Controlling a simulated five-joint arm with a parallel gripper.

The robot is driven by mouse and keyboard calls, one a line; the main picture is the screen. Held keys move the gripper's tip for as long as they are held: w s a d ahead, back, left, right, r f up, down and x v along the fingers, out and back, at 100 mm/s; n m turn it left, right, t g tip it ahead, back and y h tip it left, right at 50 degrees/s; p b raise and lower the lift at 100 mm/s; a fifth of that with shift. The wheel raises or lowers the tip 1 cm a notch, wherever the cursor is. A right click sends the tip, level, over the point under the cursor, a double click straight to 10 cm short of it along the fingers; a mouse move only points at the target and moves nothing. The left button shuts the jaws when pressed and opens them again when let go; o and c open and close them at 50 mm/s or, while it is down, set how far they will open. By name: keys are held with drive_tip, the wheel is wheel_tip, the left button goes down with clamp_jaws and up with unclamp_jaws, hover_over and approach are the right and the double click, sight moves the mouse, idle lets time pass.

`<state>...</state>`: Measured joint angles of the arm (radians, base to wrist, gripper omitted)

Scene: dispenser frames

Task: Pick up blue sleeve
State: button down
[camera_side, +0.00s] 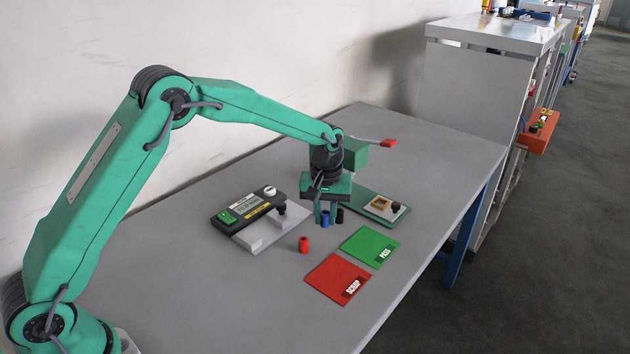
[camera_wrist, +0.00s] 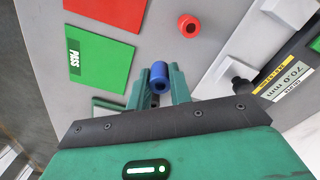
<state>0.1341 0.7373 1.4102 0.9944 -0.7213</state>
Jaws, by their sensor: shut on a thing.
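The blue sleeve (camera_wrist: 158,72) is a short hollow cylinder. In the wrist view it sits between the two green fingers of my gripper (camera_wrist: 159,86), which are shut on it, with its open end facing the camera. In the side view the blue sleeve (camera_side: 325,219) shows at the fingertips of my gripper (camera_side: 325,212), low over the grey table. I cannot tell whether it touches the table.
A red sleeve (camera_side: 304,244) stands front left of my gripper. The red SCRAP mat (camera_side: 333,279) and green PASS mat (camera_side: 370,246) lie in front. A gauge with display (camera_side: 248,207) is left, a green fixture (camera_side: 366,208) right.

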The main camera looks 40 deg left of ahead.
drive_tip(key=s+d+r, duration=0.5)
drive_tip(key=d, duration=0.2)
drive_tip(key=shift+s+d+r, duration=0.25)
drive_tip(key=shift+s+r, duration=0.05)
drive_tip(key=shift+r, duration=0.05)
drive_tip(key=shift+a, duration=0.15)
